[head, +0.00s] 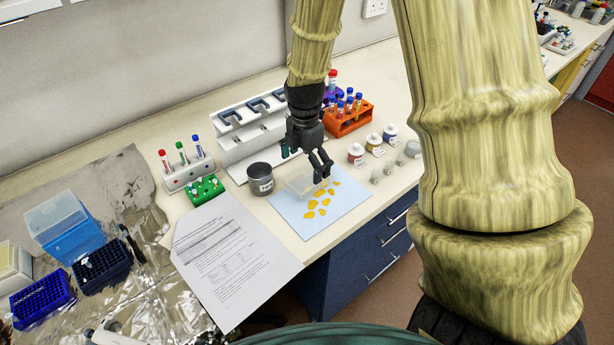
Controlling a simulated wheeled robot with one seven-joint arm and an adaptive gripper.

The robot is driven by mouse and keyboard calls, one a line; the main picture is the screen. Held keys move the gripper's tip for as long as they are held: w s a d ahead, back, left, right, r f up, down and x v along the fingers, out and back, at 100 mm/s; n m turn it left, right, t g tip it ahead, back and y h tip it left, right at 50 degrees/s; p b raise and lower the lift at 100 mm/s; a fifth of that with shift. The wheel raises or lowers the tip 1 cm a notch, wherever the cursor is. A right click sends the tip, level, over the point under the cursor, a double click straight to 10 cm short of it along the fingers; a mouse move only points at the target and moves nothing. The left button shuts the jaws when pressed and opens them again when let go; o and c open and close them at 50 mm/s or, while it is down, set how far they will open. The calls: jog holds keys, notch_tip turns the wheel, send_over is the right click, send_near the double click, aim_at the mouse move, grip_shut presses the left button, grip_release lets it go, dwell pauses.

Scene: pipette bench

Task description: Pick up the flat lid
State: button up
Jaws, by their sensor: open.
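A clear, flat-looking box-like piece (298,185) lies at the back of the pale blue mat (313,222); it may be the flat lid, but I cannot tell for sure. My gripper (322,173) is open and points down just right of this clear piece, above the mat's back edge. Its fingers partly overlap the clear piece's right end in the view. I cannot tell whether they touch it. Several yellow-orange pieces (323,202) lie on the mat in front of the gripper.
A grey metal tin (261,179) stands left of the mat. Small labelled jars (355,152) stand to the right. A white rack (240,146) and an orange tube rack (348,120) stand behind. A printed sheet (236,262) lies at left.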

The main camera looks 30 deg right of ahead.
aim_at(305, 174)
jog(key=shift+w+f+p, duration=0.15)
jog(key=shift+f+p, duration=0.2)
jog(key=shift+f, duration=0.35)
jog(key=shift+w+f+p, duration=0.1)
jog(key=shift+f+p, duration=0.25)
jog(key=shift+f, duration=1.45)
jog(key=c, duration=0.9)
